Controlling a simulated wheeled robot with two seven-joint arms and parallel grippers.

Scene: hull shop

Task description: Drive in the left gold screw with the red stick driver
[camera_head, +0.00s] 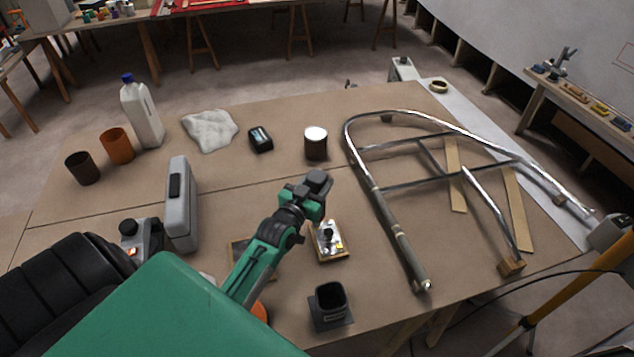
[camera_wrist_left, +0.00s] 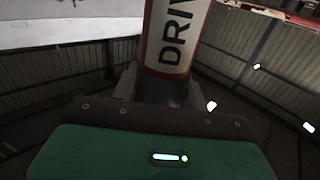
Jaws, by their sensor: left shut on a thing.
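My left gripper (camera_head: 318,192) is over the middle of the bench, just behind a small wooden block with a shiny metal plate (camera_head: 330,254). In the left wrist view the gripper (camera_wrist_left: 158,90) is shut on the red stick driver (camera_wrist_left: 174,40), which shows a white label with dark letters and red edges. In the head view I cannot make out the driver clearly against the gripper. A small dark part stands on the plate. The gold screws are too small to tell apart. My right gripper is not in view.
A black square holder (camera_head: 330,306) stands in front of the block. A bent metal tube frame (camera_head: 378,200) lies to the right. A dark can (camera_head: 316,146), black box (camera_head: 260,139), white cloth (camera_head: 209,130), grey case (camera_head: 181,205) and white bottle (camera_head: 142,115) stand behind and left.

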